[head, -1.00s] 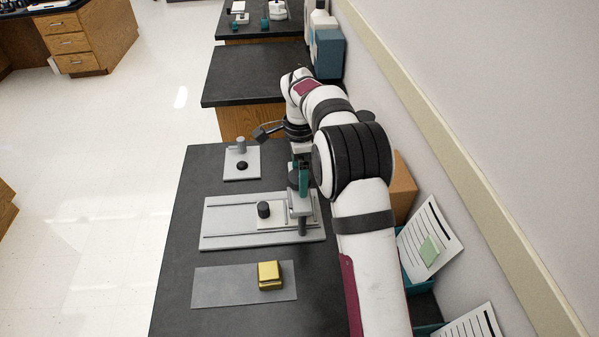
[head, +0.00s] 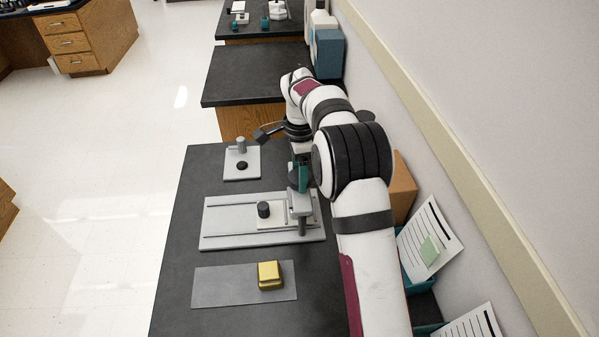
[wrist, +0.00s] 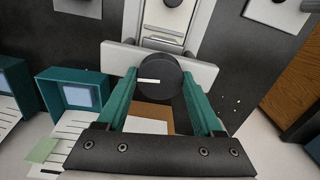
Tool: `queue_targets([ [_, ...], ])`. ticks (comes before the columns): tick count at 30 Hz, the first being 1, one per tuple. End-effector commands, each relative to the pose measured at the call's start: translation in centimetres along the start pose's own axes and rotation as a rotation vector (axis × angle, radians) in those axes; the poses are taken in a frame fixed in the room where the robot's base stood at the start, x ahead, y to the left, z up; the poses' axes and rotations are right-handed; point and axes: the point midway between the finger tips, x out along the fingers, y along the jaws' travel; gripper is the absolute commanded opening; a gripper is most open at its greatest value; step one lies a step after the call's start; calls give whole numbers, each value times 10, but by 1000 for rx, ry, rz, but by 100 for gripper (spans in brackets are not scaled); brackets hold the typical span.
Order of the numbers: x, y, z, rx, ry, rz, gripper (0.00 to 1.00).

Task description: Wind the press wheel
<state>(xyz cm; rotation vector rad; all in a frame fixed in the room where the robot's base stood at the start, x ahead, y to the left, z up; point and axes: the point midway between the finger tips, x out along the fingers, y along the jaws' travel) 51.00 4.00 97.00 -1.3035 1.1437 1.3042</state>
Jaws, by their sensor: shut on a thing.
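The press wheel (wrist: 160,72) is a dark round knob with a white line across its top, in the middle of the wrist view. My gripper (wrist: 160,88) is shut on it, with one teal finger on each side. In the head view my gripper (head: 300,177) is above the grey press (head: 300,207), at the right end of a pale rail plate (head: 222,228). My arm and fingers partly hide the wheel there. A pale sliding block with a black knob (head: 264,209) sits on the plate left of the press.
A yellow block (head: 270,275) rests on a flat grey plate (head: 220,288) in front. A small plate with a post (head: 241,147) stands behind. A cardboard box (head: 402,190) and teal bins (head: 420,285) line the wall at right. The bench's left side is clear.

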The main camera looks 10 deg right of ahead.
Motion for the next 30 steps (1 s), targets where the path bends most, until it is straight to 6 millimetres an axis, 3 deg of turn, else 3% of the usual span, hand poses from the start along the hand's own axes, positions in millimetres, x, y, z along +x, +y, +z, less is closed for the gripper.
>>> queue_targets([
  [8,0,0,0,-183,2,1,13],
  [30,-1,0,0,-886,2,1,13],
])
